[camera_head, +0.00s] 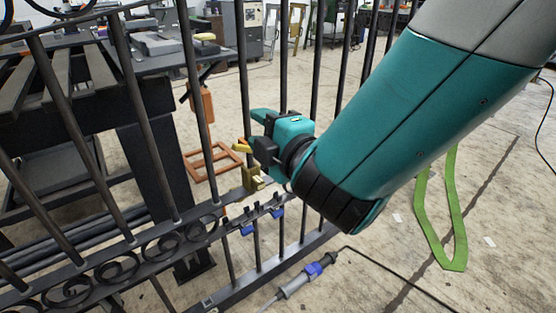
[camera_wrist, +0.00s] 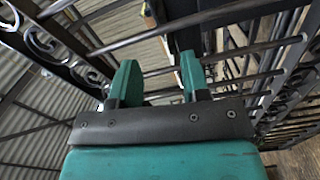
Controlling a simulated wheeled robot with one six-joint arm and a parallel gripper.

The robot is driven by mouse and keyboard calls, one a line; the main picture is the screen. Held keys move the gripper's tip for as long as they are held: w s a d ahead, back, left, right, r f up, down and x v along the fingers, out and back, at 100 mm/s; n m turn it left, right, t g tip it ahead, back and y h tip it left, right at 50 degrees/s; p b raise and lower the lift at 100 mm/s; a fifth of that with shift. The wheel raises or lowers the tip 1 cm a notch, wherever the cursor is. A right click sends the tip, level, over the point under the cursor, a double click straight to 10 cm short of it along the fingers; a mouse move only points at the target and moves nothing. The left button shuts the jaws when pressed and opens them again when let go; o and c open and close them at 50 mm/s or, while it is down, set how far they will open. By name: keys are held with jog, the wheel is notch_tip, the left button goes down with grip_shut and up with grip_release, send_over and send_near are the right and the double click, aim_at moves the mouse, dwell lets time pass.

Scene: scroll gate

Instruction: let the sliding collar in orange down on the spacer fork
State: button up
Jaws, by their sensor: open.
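My gripper (camera_head: 258,130) is at the gate in the head view, with its fingers reaching toward the upright bars. In the wrist view its two green fingers (camera_wrist: 159,76) stand apart with no collar between them, and a dark bar runs across the gap. An orange block (camera_head: 203,104) shows at a bar left of the gripper and may be the orange collar. I cannot tell if it is around the bar or behind it. A brass-coloured piece (camera_head: 252,179) sits low on a bar below the gripper. A small yellow piece (camera_head: 243,147) shows beside the fingers. I cannot identify the spacer fork surely.
The dark gate's scrollwork rail (camera_head: 110,265) runs along the lower left. Blue clips (camera_head: 277,213) hang on a lower strip. A workbench (camera_head: 155,60) stands behind the gate. An orange frame (camera_head: 211,161) and a green strap (camera_head: 456,225) lie on the floor.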

jog(key=b+v, duration=0.2)
jog(key=v, duration=0.2)
jog(key=shift+s+d, duration=0.15)
jog(key=shift+d, duration=0.05)
jog(key=shift+c, duration=0.4)
